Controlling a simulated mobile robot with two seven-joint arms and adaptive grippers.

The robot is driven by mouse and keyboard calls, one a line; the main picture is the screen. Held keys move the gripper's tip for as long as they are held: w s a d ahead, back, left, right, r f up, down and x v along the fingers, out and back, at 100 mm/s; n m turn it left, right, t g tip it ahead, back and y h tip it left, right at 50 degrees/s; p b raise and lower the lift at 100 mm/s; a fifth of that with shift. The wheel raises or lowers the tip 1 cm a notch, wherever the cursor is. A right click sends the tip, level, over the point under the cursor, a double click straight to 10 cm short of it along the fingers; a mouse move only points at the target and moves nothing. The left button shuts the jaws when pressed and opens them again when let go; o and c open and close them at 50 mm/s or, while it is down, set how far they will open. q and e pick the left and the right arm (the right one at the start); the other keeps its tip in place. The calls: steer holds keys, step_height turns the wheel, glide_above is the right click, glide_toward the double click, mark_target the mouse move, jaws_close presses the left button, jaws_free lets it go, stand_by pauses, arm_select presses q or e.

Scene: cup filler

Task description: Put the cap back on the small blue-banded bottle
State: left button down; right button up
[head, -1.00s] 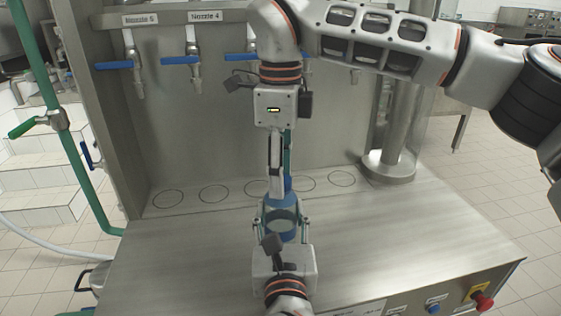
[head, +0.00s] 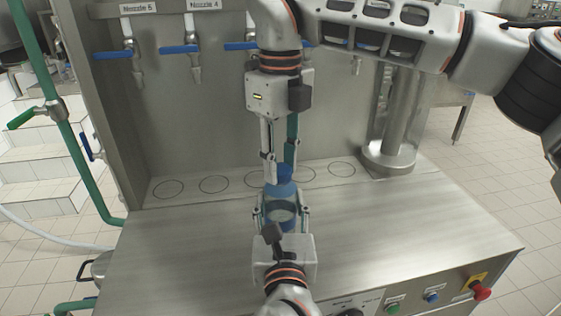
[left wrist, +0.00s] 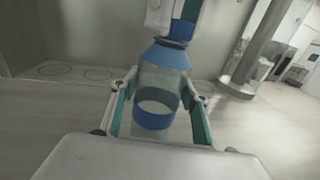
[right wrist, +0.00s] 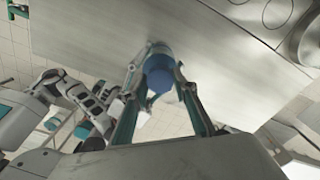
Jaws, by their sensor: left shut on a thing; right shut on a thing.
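The small bottle (head: 282,192) is clear with a blue shoulder and a blue band. It stands upright between the fingers of my left gripper (head: 284,214), shut on it. The bottle fills the middle of the left wrist view (left wrist: 158,80). The blue cap (head: 284,171) is between the fingertips of my right gripper (head: 280,160), which is shut on it from above. In the left wrist view the cap (left wrist: 182,31) is right at the bottle's neck; I cannot tell whether it is seated. In the right wrist view the cap (right wrist: 158,80) hides most of the bottle.
The steel counter (head: 400,225) is clear on both sides. Nozzles with blue handles (head: 180,49) hang along the back panel above marked circles (head: 214,184). A steel column (head: 393,125) stands at the back right. A red stop button (head: 481,290) is on the front panel.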

steer(key=m, duration=0.5)
steer(key=o, duration=1.2)
steer(key=shift+o, duration=0.2)
steer(key=shift+r, duration=2.25)
steer(key=shift+c, duration=0.3)
steer(key=n, duration=0.1)
steer(key=r+n, duration=0.1)
steer(key=shift+r+n, duration=0.25)
steer(key=shift+n, duration=0.05)
step_height(320, 180, up, 2)
steer(key=n, duration=0.4)
